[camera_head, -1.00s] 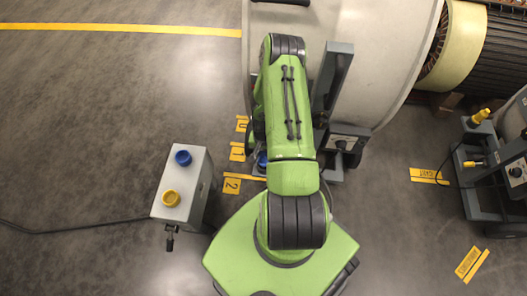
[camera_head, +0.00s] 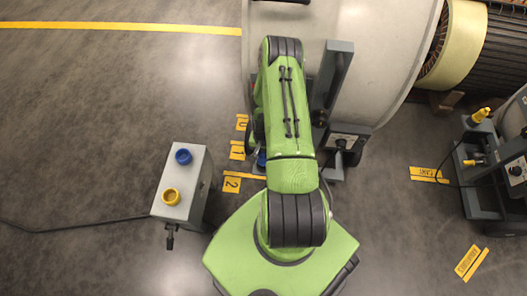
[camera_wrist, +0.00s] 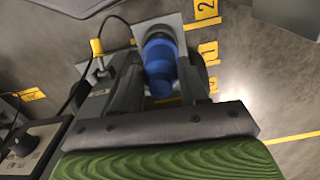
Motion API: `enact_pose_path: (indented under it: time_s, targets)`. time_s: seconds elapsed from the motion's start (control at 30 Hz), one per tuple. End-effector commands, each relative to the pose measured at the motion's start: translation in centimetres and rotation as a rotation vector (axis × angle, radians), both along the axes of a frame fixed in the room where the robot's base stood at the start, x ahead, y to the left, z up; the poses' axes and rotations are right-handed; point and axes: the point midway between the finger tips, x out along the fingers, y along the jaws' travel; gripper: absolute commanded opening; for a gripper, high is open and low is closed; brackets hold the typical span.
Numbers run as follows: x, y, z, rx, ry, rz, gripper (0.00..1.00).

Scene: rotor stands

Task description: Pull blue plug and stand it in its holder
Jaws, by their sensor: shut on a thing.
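The blue plug (camera_wrist: 160,62) is between the fingers of my gripper (camera_wrist: 160,82) in the wrist view, and the gripper is shut on it. Its far end points at a grey round fitting on a light plate; I cannot tell whether they touch. In the head view only a bit of the blue plug (camera_head: 262,158) shows at the left of my arm, and my gripper is hidden under the arm. A grey box (camera_head: 197,181) at the left carries a blue ring (camera_head: 183,156) and a yellow ring (camera_head: 171,196) on top.
A grey stand (camera_head: 333,90) with a dial panel is close at the right of my arm, by a large pale cylinder (camera_head: 385,60). A yellow plug (camera_wrist: 97,47) with a black cable is left of the blue plug. Another stand is far right.

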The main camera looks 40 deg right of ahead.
Motion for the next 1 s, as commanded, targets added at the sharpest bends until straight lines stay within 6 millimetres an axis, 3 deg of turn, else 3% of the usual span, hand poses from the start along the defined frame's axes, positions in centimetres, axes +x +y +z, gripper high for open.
enact_pose_path:
  time_s: [1.0]
  targets:
    - [0.0,0.0,-2.3,-0.001,0.001,0.0,0.17]
